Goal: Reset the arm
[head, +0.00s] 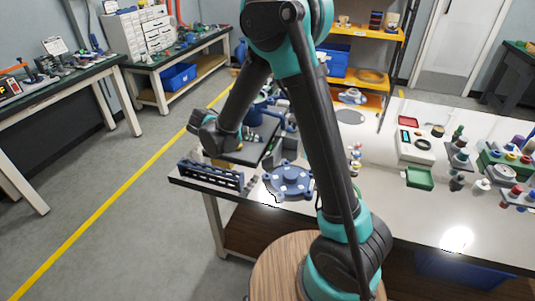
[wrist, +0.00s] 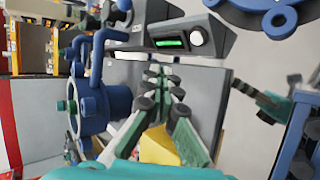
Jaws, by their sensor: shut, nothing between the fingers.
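My arm rises from its base and bends down to the left over the white workbench (head: 420,217) in the head view. My gripper's fingertips cannot be made out there. In the wrist view my gripper (wrist: 164,78) is shut and empty, its green-and-grey fingers drawn together. It is over or in front of a grey plate below a device with a green display (wrist: 170,43) and a knob. I cannot tell whether the fingers touch the plate.
A blue flange (head: 288,182) and a dark blue rack (head: 210,176) lie near the bench's left front. A blue valve body (wrist: 88,105) stands left of the fingers in the wrist view. A green tray (head: 419,178) and several small fittings occupy the bench's right. The left floor is clear.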

